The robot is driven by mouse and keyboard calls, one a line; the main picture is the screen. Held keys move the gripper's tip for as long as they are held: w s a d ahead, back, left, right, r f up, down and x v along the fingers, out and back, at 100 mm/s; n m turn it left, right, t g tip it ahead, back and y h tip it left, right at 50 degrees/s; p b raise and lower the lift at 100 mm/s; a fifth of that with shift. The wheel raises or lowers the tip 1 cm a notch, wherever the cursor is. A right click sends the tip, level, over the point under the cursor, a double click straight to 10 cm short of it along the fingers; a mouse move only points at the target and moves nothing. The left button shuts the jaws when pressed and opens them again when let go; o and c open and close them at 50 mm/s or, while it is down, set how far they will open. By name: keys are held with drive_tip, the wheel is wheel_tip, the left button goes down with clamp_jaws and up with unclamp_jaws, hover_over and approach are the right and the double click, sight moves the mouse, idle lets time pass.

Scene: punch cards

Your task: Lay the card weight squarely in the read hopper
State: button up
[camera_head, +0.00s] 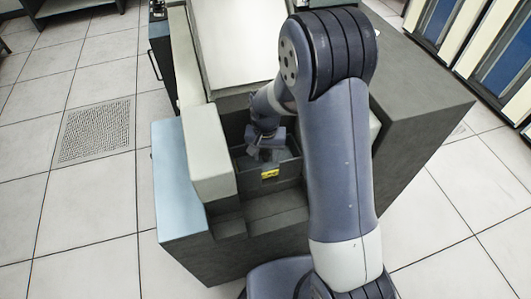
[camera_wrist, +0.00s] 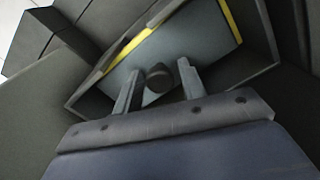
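The card weight (camera_wrist: 205,45) shows in the wrist view as a flat blue-grey plate with yellow edging and a dark round knob (camera_wrist: 158,74). It lies within the dark walls of the read hopper (camera_wrist: 264,45); its visible edges run roughly along the walls, but its lower side is hidden by my gripper. My gripper (camera_wrist: 159,92) is open, with one finger on each side of the knob and a small gap showing at each. In the head view, my gripper (camera_head: 265,150) reaches down into the hopper (camera_head: 247,183); the weight cannot be made out there.
The hopper's front wall bears a yellow label (camera_head: 270,173). A pale raised block (camera_head: 211,155) stands left of the hopper, and a dark step (camera_head: 275,205) lies in front. The machine's wide dark top (camera_head: 415,95) extends right. Tiled floor (camera_head: 95,205) is clear at left.

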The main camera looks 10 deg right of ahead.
sight(265, 154)
drive_tip(key=shift+o, duration=1.2)
drive_tip(key=shift+r, duration=0.1)
wheel_tip(265, 154, up, 11)
drive_tip(key=shift+f, duration=0.2)
idle(1.1)
